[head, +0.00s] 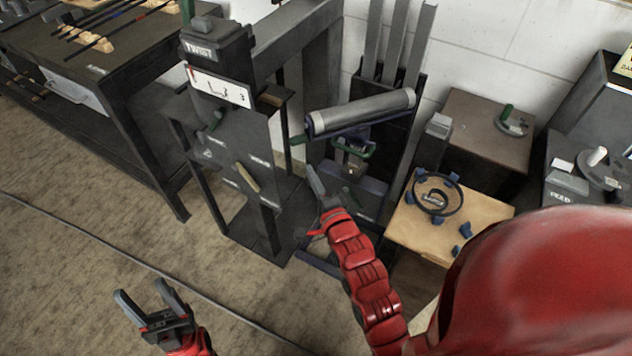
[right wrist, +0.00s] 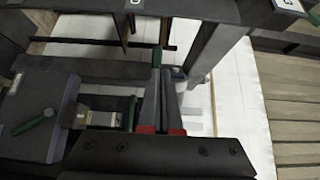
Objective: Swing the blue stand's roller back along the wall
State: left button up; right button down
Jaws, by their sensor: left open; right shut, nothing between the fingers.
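The roller (head: 362,112), a grey cylinder in a dark blue cradle, sits on the blue stand (head: 362,178). It slants up to the right in front of the wall. My left gripper (head: 152,296) is open and empty, low over the floor.
A dark machine labelled TWIST (head: 215,50) stands left of the roller. Upright grey bars (head: 395,40) stand behind it. A workbench (head: 130,60) is far left; the floor in front is clear.

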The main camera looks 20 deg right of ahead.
aim_at(295, 143)
jog(key=w, duration=0.9)
jog(key=shift+r+p, duration=0.1)
jog(key=shift+p, duration=0.25)
jog(key=shift+w, duration=0.1)
jog(key=w+b, duration=0.5)
jog(key=w, duration=0.5)
jog(key=shift+w+d, duration=0.3)
jog(key=shift+w, duration=0.1)
